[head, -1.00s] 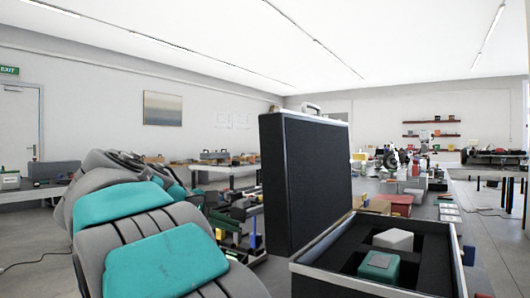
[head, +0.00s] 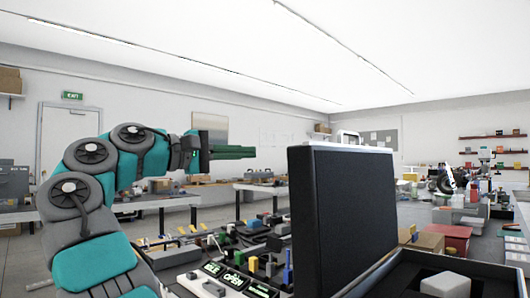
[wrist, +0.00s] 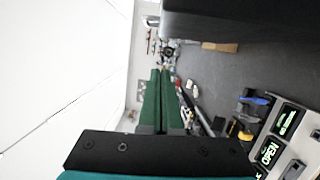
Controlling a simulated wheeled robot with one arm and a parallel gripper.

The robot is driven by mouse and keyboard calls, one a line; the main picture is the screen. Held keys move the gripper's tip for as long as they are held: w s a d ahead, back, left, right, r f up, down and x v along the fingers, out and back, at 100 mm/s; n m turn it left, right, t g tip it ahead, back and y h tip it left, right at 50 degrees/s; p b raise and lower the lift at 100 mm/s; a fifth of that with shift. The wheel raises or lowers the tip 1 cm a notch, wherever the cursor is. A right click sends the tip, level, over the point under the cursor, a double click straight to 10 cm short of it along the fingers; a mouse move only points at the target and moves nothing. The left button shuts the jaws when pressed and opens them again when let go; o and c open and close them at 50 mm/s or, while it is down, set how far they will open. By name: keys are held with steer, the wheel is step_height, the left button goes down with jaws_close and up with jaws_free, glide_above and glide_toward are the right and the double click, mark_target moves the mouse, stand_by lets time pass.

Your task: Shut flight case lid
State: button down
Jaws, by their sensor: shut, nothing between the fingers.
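The flight case stands open at the right of the head view. Its black lid (head: 345,215) is raised upright, with a silver frame and a handle (head: 348,137) on top. The case's lower part (head: 470,272) is cut off by the frame's edge and holds a pale block (head: 446,285) in dark lining. My gripper (head: 254,152) is shut and empty, its green fingers pointing right, in the air left of the lid and apart from it in the picture. In the wrist view the shut fingers (wrist: 162,72) point up the picture; a dark slab (wrist: 235,20) at the top looks like the lid.
Below my arm lies a bench with many small parts and labelled display boxes (head: 240,280), one reading OPEN. A red box (head: 450,238) and a brown box (head: 422,240) sit behind the case. The air between gripper and lid looks clear.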

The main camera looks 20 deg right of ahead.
mark_target(295, 151)
steer(key=shift+s+d+r+b, duration=0.15)
steer(key=shift+s+d, duration=0.25)
steer(key=shift+d, duration=1.4)
steer(key=shift+s+d+b, duration=0.25)
steer(key=shift+s+d, duration=0.15)
steer(key=shift+d, duration=1.35)
steer(key=shift+s+d+r+b, duration=0.15)
steer(key=shift+s+d, duration=0.25)
steer(key=shift+d, duration=1.4)
steer(key=shift+d+f, duration=0.1)
